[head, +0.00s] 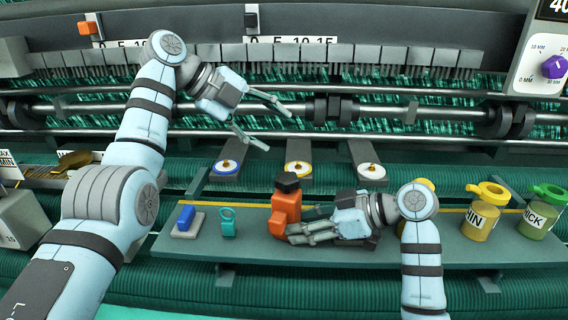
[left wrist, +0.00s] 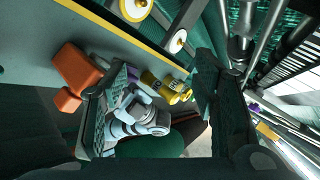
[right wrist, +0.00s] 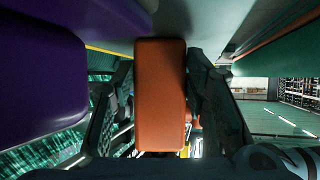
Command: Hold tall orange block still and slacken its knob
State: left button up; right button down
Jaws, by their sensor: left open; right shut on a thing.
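The tall orange block (head: 287,208) stands upright on the green shelf, with its dark knob (head: 287,182) on top. My right gripper (head: 300,222) comes from the right and is shut on the orange block low on its body. In the right wrist view the orange block (right wrist: 160,95) fills the space between the two fingers. My left gripper (head: 268,122) is open and empty, above and a little left of the knob, apart from it. The orange block (left wrist: 78,68) shows at the left of the left wrist view; its knob is not clear there.
On the shelf (head: 455,245) stand a blue block (head: 186,217) and a teal ring piece (head: 228,222) left of the orange block. Yellow (head: 484,210) and green-lidded (head: 547,210) cups stand right. Discs with brass centres (head: 299,168) lie behind. Metal rails cross behind my left gripper.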

pick_arm(q)
jog(key=w+a+f+n+t+h, duration=0.2)
jog(key=w+a+f+n, duration=0.1)
jog(key=a+n, duration=0.1)
jog(key=n+t+h, duration=0.3)
jog(key=n+h, duration=0.2)
jog(key=n, duration=0.6)
send_near(285, 175)
jog(key=x, duration=0.9)
jog(key=shift+d+f, duration=0.1)
jog(key=shift+d, duration=0.1)
jog(key=shift+w+d, duration=0.15)
jog(key=shift+d, duration=0.15)
jog(key=shift+c, duration=0.4)
